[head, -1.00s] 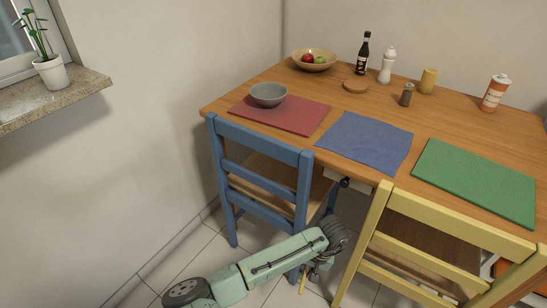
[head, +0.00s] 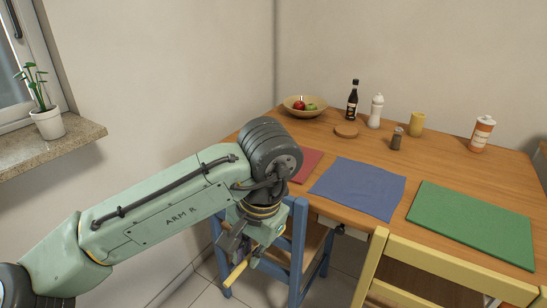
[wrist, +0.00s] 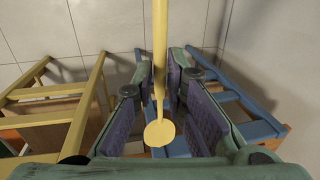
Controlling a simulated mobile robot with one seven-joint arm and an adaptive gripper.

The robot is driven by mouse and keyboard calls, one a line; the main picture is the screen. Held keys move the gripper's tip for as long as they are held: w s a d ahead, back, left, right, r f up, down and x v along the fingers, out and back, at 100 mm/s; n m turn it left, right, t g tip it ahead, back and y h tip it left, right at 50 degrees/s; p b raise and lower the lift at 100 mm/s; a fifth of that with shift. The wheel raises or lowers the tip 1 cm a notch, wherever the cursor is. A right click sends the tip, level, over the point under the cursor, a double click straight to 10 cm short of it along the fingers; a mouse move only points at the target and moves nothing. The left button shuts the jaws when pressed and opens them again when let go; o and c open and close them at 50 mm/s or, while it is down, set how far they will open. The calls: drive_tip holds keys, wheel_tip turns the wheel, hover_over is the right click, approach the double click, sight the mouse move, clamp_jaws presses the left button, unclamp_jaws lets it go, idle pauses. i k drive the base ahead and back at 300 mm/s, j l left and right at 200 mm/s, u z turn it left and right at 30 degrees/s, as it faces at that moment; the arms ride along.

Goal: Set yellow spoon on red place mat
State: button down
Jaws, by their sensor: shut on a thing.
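The yellow spoon (head: 236,272) is held in my gripper (head: 246,248), its end pointing down to the lower left in the head view. In the wrist view the yellow spoon (wrist: 160,45) runs upright between the two purple-padded fingers of my gripper (wrist: 166,90), its round end toward the palm. The gripper is shut on it, in front of the blue chair and below the tabletop level in the picture. The red place mat (head: 307,164) lies at the table's left; my arm hides most of it, and the grey bowl seen on it earlier is hidden.
The blue chair (head: 299,230) stands under my gripper, and a yellow chair (head: 455,268) stands to its right. The table (head: 330,140) also bears a blue mat (head: 357,188), a green mat (head: 470,222), a fruit bowl (head: 306,107), bottles and shakers. A windowsill plant (head: 46,120) is at left.

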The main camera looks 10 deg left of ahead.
sight(302, 162)
drive_tip(key=i+l, duration=0.25)
drive_tip(key=i, duration=0.2)
drive_tip(key=i+l, duration=0.25)
drive_tip(key=i, duration=0.25)
